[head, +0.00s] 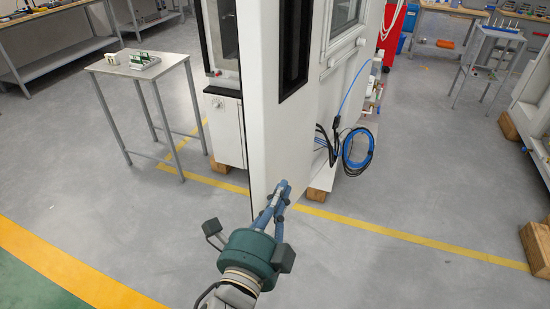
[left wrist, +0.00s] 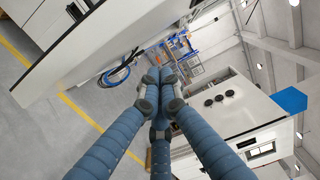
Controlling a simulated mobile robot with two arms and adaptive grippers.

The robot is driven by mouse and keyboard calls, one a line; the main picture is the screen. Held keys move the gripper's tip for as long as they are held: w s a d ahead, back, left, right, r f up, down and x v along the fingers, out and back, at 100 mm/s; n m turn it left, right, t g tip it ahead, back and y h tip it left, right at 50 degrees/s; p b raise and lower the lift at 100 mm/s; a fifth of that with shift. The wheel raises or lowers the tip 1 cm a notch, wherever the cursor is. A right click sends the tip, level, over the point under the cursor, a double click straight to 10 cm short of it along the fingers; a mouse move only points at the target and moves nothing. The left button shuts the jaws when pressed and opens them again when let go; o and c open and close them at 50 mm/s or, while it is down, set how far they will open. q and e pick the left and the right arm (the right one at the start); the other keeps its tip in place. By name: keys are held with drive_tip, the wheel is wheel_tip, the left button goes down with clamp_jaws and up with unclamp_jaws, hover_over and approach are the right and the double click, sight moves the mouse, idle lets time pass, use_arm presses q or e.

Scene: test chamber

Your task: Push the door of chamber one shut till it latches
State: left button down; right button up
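The door (head: 275,125) of the chamber is a tall white panel with a dark vertical window, standing open with its edge towards me. The chamber (head: 228,125) shows behind it, its opening to the left of the door. My left gripper (head: 282,190) is in front of the door's outer face, near its lower part. Its blue fingers are brought together with nothing seen between them; the left wrist view also shows the gripper (left wrist: 160,78) with its fingertips meeting. I cannot tell whether the fingertips touch the door. My right gripper is out of view.
A small metal table (head: 140,68) with a green-and-white item stands left of the chamber. A coiled blue cable (head: 357,148) hangs on the chamber's right side. Yellow lines mark the floor. The floor left and right is mostly clear.

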sight(278, 158)
use_arm(q)
drive_tip(key=w+p, duration=0.1)
drive_tip(key=w, duration=0.2)
drive_tip(key=w+p, duration=0.1)
drive_tip(key=w, duration=0.3)
drive_tip(key=w+p, duration=0.1)
drive_tip(key=w, duration=0.3)
drive_tip(key=shift+a+f+p, duration=0.1)
drive_tip(key=shift+a+p, duration=0.25)
drive_tip(key=shift+a, duration=0.05)
